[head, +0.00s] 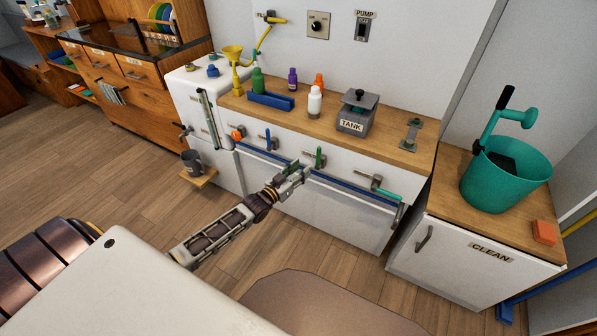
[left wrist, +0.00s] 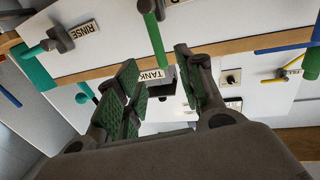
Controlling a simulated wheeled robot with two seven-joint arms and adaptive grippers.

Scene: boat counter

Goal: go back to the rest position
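My left gripper (head: 294,172) reaches out over the floor toward the front of the counter, near the blue rail and the valve handles. In the left wrist view my left gripper (left wrist: 160,85) has its green-padded fingers spread apart with nothing held between them. A green valve handle (head: 319,157) stands just right of the gripper in the head view. In the left wrist view this green handle (left wrist: 154,42) shows beyond the fingertips; I cannot tell the exact gap. My right gripper is in neither view.
The counter (head: 390,148) bears a grey tank (head: 357,112), a white bottle (head: 314,103) and several coloured bottles. A teal handle (head: 378,193) sticks out farther right. A teal bucket (head: 505,178) stands on the right cabinet. The wooden floor (head: 130,190) is clear at left.

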